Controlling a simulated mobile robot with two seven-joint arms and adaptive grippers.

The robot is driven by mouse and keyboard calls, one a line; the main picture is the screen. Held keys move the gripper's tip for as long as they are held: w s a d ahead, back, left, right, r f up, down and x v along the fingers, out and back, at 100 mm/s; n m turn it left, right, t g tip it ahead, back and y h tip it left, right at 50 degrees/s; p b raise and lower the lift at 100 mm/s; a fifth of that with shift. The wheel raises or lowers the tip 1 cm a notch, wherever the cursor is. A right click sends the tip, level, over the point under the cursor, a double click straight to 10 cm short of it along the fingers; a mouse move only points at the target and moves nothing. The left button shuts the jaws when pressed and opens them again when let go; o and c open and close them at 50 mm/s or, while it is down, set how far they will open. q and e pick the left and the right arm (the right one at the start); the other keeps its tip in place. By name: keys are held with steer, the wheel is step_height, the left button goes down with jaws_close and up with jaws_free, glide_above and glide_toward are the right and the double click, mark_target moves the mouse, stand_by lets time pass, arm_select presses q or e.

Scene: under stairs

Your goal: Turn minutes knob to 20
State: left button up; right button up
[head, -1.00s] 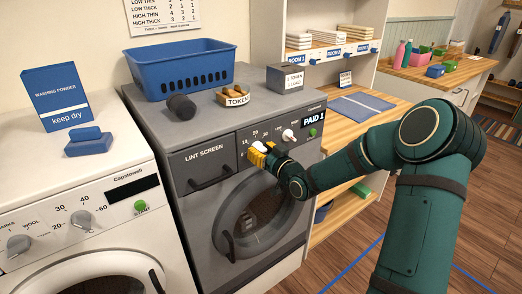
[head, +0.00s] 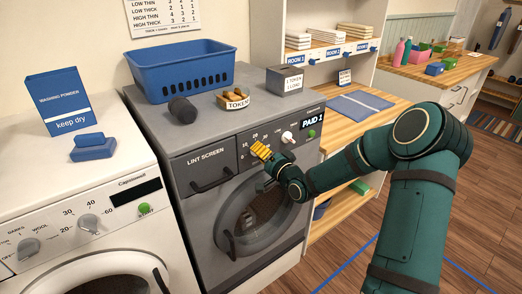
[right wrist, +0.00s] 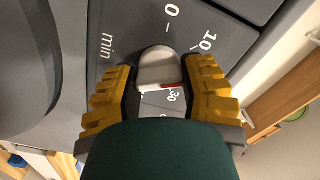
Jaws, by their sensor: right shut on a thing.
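The minutes knob (right wrist: 159,72) is pale grey on the dryer's dark panel, with a red-and-white line along its lower edge. In the right wrist view, "min", "0", "10" and "30" are printed around it; I cannot tell its exact setting. My right gripper (right wrist: 160,88) is shut on the knob, one yellow finger on each side. In the head view, the right gripper (head: 261,150) reaches the panel of the grey dryer (head: 195,150) and hides most of the knob. My left gripper is not in view.
A second pale knob (head: 287,137) and a green button (head: 311,133) sit close right of my gripper. The lint screen handle (head: 212,181) is to the left. A white washer (head: 60,200) stands left.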

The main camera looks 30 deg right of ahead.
steer(key=m+p, duration=0.2)
steer(key=m, duration=0.3)
steer(key=shift+m, duration=0.3)
stand_by(0.4)
steer(key=o, duration=1.2)
steer(key=s, duration=1.2)
steer(key=shift+d, duration=0.45)
